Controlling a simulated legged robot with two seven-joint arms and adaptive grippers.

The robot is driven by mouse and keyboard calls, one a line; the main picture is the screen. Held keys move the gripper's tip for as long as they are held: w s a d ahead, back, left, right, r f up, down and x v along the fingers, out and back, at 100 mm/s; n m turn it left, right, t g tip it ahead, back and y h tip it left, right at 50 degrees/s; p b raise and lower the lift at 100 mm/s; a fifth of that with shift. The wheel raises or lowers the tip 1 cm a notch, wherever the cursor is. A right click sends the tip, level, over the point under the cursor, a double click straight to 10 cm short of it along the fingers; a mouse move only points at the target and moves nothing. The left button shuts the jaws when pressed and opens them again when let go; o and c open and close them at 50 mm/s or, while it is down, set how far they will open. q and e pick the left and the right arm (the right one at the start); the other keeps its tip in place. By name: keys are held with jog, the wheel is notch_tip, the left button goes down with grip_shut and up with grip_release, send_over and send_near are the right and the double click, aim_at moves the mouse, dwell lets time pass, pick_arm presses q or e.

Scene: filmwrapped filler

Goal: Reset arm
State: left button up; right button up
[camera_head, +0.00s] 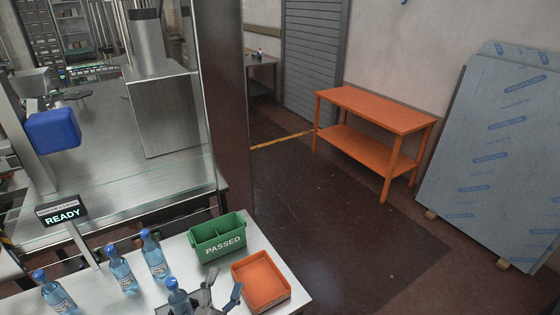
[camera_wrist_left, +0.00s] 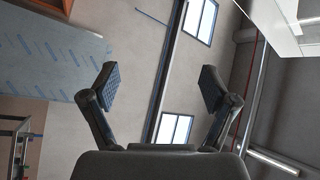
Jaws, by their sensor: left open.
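My left gripper (camera_head: 224,287) shows at the bottom of the head view, in front of the white table, with its fingers pointing up and apart. In the left wrist view the two fingers of this gripper (camera_wrist_left: 160,88) are spread wide with nothing between them. That view faces a wall and windows. Several clear bottles with blue caps stand upright on the table, such as a middle bottle (camera_head: 122,272) and one (camera_head: 177,296) just left of the gripper. My right gripper is not in view.
A machine with a READY sign (camera_head: 62,212) stands behind. An orange bench (camera_head: 375,112) and wrapped panels (camera_head: 495,150) are against the wall. The floor between is clear.

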pick_arm(q)
jog(key=s+a+f+n+g+y, duration=0.1)
jog(key=s+a+f+n+g, duration=0.1)
jog(key=f, duration=0.4)
jog(key=s+a+f+n+g+y, duration=0.2)
jog(key=f+n+g, duration=0.1)
jog(key=f, duration=0.4)
jog(key=s+a+f+n+g+y, duration=0.2)
jog(key=f+n+g, duration=0.1)
jog(key=f, duration=0.4)
jog(key=shift+s+n, duration=0.2)
jog(key=shift+n, duration=0.2)
jog(key=s+a+f+n+g, duration=0.1)
jog(key=s+f+n+g, duration=0.3)
jog(key=s+f+g, duration=0.85)
jog(key=s+f+t, duration=0.1)
jog(key=s+f, duration=0.2)
jog(key=f, duration=0.9)
jog(key=s+f+t, duration=0.1)
jog(key=s+f, duration=0.3)
jog(key=f, duration=0.9)
jog(key=s+a+f, duration=0.3)
jog(key=s+f, duration=1.4)
jog(key=shift+s+a+g, duration=0.2)
jog(key=shift+s+g, duration=0.2)
jog(key=shift+g, duration=0.05)
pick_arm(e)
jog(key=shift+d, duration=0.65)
